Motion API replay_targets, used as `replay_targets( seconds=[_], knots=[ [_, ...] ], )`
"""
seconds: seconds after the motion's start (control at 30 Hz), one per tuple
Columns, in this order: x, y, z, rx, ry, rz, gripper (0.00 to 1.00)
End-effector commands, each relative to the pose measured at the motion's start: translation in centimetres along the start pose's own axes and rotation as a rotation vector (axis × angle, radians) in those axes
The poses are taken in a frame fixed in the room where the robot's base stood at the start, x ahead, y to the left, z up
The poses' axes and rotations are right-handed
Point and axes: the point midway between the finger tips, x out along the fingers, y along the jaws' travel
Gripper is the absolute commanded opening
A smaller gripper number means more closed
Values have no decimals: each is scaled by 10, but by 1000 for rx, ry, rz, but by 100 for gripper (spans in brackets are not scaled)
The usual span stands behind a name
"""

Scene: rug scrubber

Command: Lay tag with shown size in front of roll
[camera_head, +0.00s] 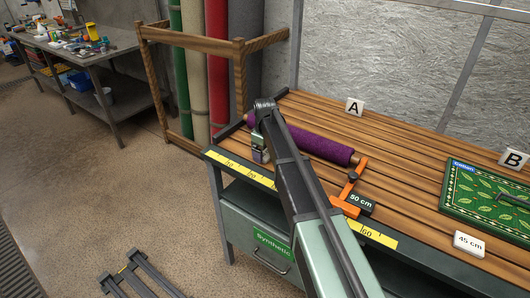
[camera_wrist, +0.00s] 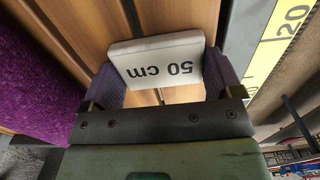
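The purple roll (camera_head: 315,143) lies on the slatted table; it also fills the left of the wrist view (camera_wrist: 40,85). A dark display reading 50 cm (camera_head: 361,203) sits on an orange measuring device (camera_head: 349,190) at the roll's right end. My gripper (camera_head: 260,150) is at the roll's left part, near the table's front edge. In the wrist view, a white tag reading 50 cm (camera_wrist: 157,60) sits between my finger pads, which touch both its sides. It is over the slats between roll and yellow ruler. Whether it rests on the wood is unclear.
Another white tag reading 45 cm (camera_head: 469,244) lies near the front edge, right. A green leaf-patterned rug (camera_head: 480,195) lies at the right. Signs A (camera_head: 354,106) and B (camera_head: 513,159) stand behind. A yellow ruler (camera_head: 380,236) runs along the front edge. A wooden rack (camera_head: 160,95) stands left.

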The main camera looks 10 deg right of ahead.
Motion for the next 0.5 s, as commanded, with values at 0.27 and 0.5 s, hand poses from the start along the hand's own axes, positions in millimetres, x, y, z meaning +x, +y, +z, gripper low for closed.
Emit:
replay_targets(
  seconds=[0.27,0.5],
  knots=[
    [0,0,0,0,0,0,100],
    [-25,0,0,0,0,0,100]
  ],
)
